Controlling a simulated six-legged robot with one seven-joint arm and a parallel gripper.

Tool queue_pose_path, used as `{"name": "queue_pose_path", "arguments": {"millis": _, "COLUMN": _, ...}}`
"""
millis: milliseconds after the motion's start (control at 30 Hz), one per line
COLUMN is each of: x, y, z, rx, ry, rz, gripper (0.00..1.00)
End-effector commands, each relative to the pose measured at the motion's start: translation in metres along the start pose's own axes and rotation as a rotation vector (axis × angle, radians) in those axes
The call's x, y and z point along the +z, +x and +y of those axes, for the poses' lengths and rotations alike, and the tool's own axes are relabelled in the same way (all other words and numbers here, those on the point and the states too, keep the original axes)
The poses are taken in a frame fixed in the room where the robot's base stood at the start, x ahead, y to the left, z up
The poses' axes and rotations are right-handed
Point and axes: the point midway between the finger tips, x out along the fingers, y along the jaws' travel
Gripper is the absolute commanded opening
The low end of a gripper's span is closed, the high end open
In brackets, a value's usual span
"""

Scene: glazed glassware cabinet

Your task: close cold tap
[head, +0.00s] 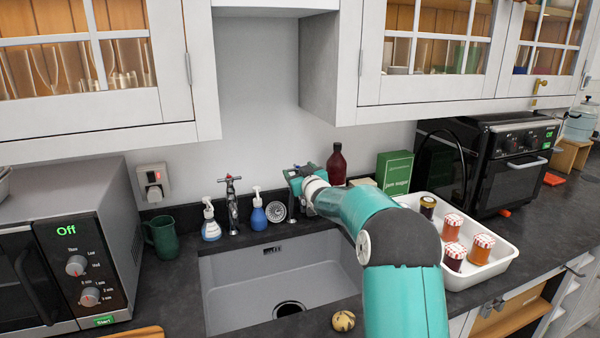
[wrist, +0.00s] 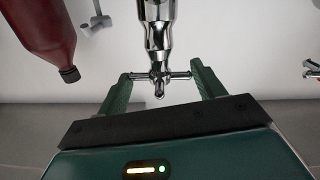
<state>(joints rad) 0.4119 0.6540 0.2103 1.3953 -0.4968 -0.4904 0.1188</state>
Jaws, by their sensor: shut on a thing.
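In the head view my gripper (head: 297,178) is at the back right of the sink, over a tap that it mostly hides. In the wrist view my gripper (wrist: 160,76) has its green fingers at both ends of the cross handle of a chrome tap (wrist: 157,30). The fingers are shut on this handle. Another chrome tap (head: 232,205) stands upright at the back left of the sink, apart from my gripper. I cannot see whether water runs.
The sink (head: 235,290) lies below. Soap bottles (head: 210,222) and (head: 258,212) and a round strainer (head: 276,211) stand behind it. A dark red bottle (head: 336,165) is close right of my gripper. A white tray (head: 497,262) with jars is at right. Wall cabinets hang above.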

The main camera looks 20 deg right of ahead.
Motion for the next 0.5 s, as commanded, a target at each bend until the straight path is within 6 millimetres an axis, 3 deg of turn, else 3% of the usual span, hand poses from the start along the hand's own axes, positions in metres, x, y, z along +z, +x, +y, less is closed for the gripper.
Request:
{"name": "queue_pose_path", "arguments": {"millis": 300, "x": -0.0012, "y": -0.0002, "z": 0.0007, "rx": 0.004, "ry": 0.001, "rz": 0.001, "gripper": 0.45}}
{"name": "queue_pose_path", "arguments": {"millis": 333, "x": -0.0012, "y": -0.0002, "z": 0.0007, "rx": 0.004, "ry": 0.001, "rz": 0.001, "gripper": 0.74}}
{"name": "queue_pose_path", "arguments": {"millis": 400, "x": -0.0010, "y": -0.0002, "z": 0.0007, "rx": 0.004, "ry": 0.001, "rz": 0.001, "gripper": 0.88}}
{"name": "queue_pose_path", "arguments": {"millis": 500, "x": -0.0005, "y": -0.0002, "z": 0.0006, "rx": 0.004, "ry": 0.000, "rz": 0.000, "gripper": 0.89}}
